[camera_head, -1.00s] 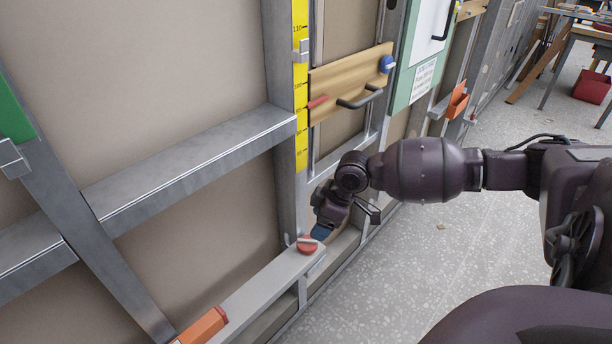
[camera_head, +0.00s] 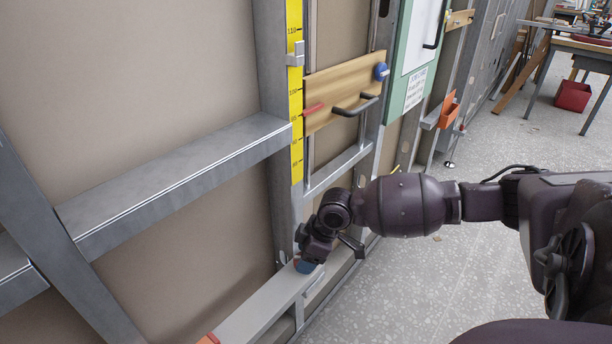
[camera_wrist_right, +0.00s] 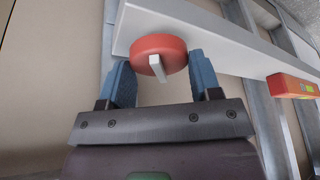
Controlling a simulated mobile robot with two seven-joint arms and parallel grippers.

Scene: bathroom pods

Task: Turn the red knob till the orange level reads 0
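The red knob (camera_wrist_right: 150,47), round with a pale bar across its face, sits on the grey metal rail (camera_wrist_right: 220,45) in the right wrist view. My right gripper (camera_wrist_right: 160,66) is open, its two blue fingers at either side of the knob's lower part; contact is unclear. In the head view the right gripper (camera_head: 304,264) is down at the rail and hides most of the knob. The orange level (camera_wrist_right: 292,86) lies on the rail at the right of the wrist view; its reading is too small to read. Only its end (camera_head: 209,339) shows in the head view. My left gripper is out of view.
A yellow measuring strip (camera_head: 296,120) runs up the metal post above the rail. A wooden board (camera_head: 340,85) with a dark handle is fixed beside it. A grey crossbar (camera_head: 170,180) spans the wall at left. Open floor (camera_head: 420,275) lies right of the frame.

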